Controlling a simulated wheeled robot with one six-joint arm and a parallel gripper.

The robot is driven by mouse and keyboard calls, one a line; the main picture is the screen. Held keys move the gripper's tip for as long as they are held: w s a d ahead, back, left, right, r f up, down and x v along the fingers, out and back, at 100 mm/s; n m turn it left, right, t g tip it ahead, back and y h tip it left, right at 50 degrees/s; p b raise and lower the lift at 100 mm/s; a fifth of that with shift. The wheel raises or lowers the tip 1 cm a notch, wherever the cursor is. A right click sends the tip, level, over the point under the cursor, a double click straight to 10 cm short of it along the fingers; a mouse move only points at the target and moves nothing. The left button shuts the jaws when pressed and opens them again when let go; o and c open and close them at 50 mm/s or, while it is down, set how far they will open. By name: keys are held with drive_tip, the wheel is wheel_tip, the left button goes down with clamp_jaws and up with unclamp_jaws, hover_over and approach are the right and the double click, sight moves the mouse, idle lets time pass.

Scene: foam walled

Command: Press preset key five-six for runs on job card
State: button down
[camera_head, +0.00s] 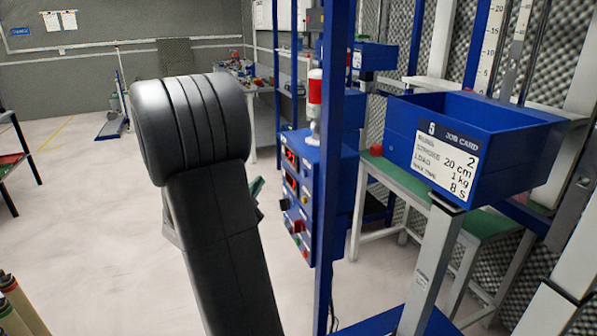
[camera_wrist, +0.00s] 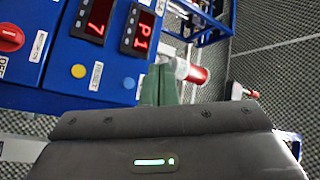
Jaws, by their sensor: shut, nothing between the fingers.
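The job card (camera_head: 445,155) is on the front of a blue bin at right; it reads runs 2, stroke 20 cm, load 1 kg and max time 8 s. The blue control box (camera_head: 325,180) stands left of it, with red displays and several buttons. In the wrist view, one display (camera_wrist: 97,18) shows 7 and another (camera_wrist: 138,30) seems to show P1. Below them are a yellow button (camera_wrist: 79,71) and a blue button (camera_wrist: 129,83). My gripper (camera_wrist: 158,86) has green fingers, shut and empty, beside the box's edge. I cannot make out a key marked five-six.
A blue upright post (camera_head: 335,120) stands in front of the box. A red and white signal lamp (camera_head: 315,95) rises above it, also in the wrist view (camera_wrist: 195,73). A green-topped table (camera_head: 490,225) stands behind the bin. The floor at left is mostly clear.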

sight(305, 173)
drive_tip(key=shift+d, duration=0.15)
drive_tip(key=w+d, duration=0.2)
drive_tip(key=d, duration=0.6)
drive_tip(key=shift+w, duration=0.3)
drive_tip(key=shift+d, duration=0.15)
idle(1.9)
drive_tip(key=shift+w+d+b, duration=0.1)
drive_tip(key=shift+d+b, duration=0.25)
drive_tip(key=shift+b, duration=0.2)
drive_tip(key=shift+w+d+b, duration=0.15)
drive_tip(key=shift+d+b, duration=0.25)
idle(0.5)
idle(0.3)
drive_tip(key=shift+s+a, duration=0.25)
drive_tip(key=shift+a, duration=0.55)
